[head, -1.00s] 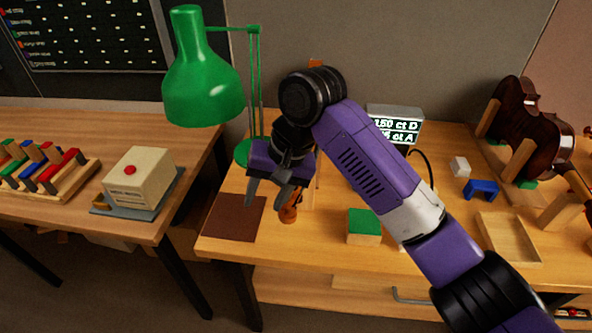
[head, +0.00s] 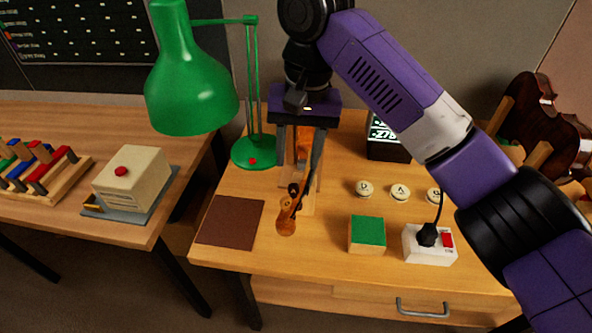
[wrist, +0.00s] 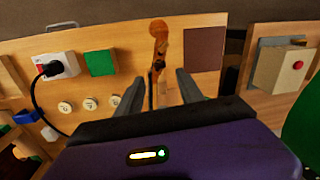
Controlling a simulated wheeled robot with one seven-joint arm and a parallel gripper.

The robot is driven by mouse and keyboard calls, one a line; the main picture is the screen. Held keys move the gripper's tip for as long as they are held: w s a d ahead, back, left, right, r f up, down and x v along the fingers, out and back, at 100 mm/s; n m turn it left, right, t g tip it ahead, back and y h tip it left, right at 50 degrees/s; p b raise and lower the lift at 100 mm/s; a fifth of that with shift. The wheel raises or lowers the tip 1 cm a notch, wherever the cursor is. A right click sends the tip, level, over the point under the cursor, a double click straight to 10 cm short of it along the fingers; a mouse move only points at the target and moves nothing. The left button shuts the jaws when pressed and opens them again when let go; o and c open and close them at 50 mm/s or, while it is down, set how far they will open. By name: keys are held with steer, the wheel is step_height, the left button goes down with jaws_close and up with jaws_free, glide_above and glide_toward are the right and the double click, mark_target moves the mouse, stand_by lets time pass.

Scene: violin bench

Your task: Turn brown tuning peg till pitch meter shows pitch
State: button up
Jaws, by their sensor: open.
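A brown violin neck with a scroll (head: 286,226) lies in a wooden stand on the bench. It also shows in the wrist view (wrist: 159,30). Small dark pegs (head: 294,189) stick out near its pegbox; I cannot tell which is the brown one. My gripper (head: 297,178) is open, its two fingers pointing down, one on either side of the neck. In the wrist view the open fingers (wrist: 157,90) also straddle the neck, with nothing visibly gripped. The pitch meter (head: 386,138) is a dark box with a lit display, partly hidden by my arm; its reading is cut off.
A green lamp (head: 190,85) stands close left of my gripper. A brown mat (head: 230,221), a green-topped block (head: 367,233), lettered round buttons (head: 400,193) and a white switch box (head: 430,246) with a cable sit around the neck. A violin body (head: 540,125) is at right.

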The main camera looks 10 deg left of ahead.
mark_target(294, 184)
steer(key=shift+w+f, duration=0.1)
steer(key=shift+f, duration=0.2)
steer(key=f, duration=0.4)
steer(key=f+p, duration=0.1)
steer(key=f, duration=0.2)
steer(key=shift+a+f, duration=0.1)
steer(key=shift+a, duration=0.25)
jaws_close()
